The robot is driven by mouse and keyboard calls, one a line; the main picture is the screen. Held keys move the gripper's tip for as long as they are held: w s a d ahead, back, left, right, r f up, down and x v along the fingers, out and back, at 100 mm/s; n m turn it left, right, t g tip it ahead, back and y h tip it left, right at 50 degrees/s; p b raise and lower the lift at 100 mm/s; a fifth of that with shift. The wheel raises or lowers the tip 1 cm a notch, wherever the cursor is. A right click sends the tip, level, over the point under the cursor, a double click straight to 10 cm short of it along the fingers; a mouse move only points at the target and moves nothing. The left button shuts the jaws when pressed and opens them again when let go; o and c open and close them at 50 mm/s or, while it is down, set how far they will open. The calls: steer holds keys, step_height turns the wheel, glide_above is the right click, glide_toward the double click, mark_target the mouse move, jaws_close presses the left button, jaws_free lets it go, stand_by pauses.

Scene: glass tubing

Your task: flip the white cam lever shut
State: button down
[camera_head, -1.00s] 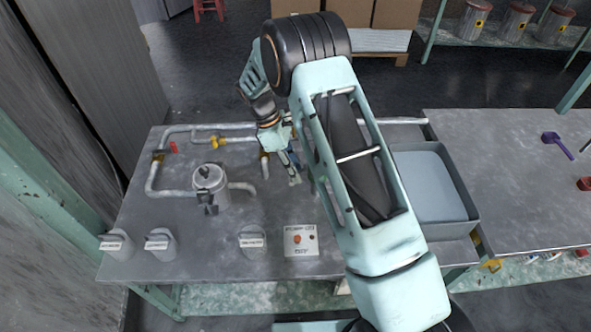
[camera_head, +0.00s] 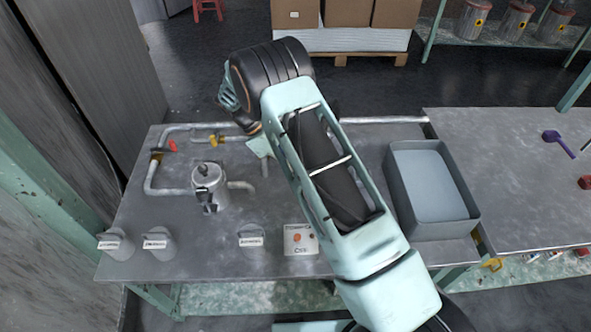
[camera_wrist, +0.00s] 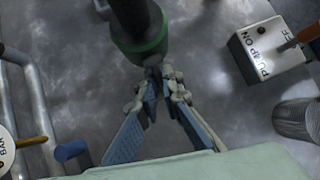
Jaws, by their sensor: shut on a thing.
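In the wrist view my gripper (camera_wrist: 163,80) has its fingertips brought together, with a small thing pinched between them that the tips mostly hide. They are right at the lower end of a dark pipe (camera_wrist: 128,14) with a green ring (camera_wrist: 145,47), and I cannot tell if they touch it. I cannot make out the white cam lever clearly in either view; it may be what the tips cover.
A pump switch box (camera_head: 300,239) stands on the bench; it also shows in the wrist view (camera_wrist: 262,60). A metal pot (camera_head: 207,185), pipes (camera_head: 152,178) with a red handle (camera_head: 172,146), and several grey cylinders stand left. A grey tray (camera_head: 473,212) is at right.

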stand_by(0.3)
steer(key=c, duration=2.1)
jaws_free()
steer(key=v, duration=1.2)
steer(key=shift+a+f, duration=0.2)
